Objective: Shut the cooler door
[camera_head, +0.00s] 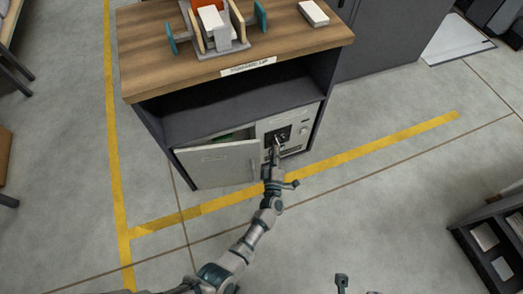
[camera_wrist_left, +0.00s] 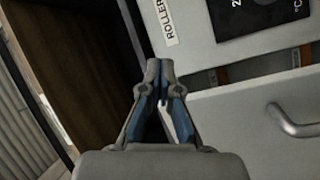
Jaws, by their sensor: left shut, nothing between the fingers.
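The cooler door (camera_head: 215,166) is a pale grey panel low in the cabinet, standing ajar with a gap along its top and something green inside. Its handle is near its right edge; in the left wrist view the door (camera_wrist_left: 250,145) and its curved handle (camera_wrist_left: 296,122) are at the right. My left gripper (camera_head: 277,144) is in front of the control panel (camera_head: 293,128), just right of the door. In the wrist view its fingertips (camera_wrist_left: 160,66) are together and empty. A small dark part at the bottom edge may be my right gripper (camera_head: 343,282); its fingers are unclear.
The cabinet's wooden top (camera_head: 165,62) carries a small rack (camera_head: 214,28) and a white box (camera_head: 314,12). An open dark shelf lies above the door. A dark rack (camera_head: 490,235) stands at the lower right. The floor before the door is clear.

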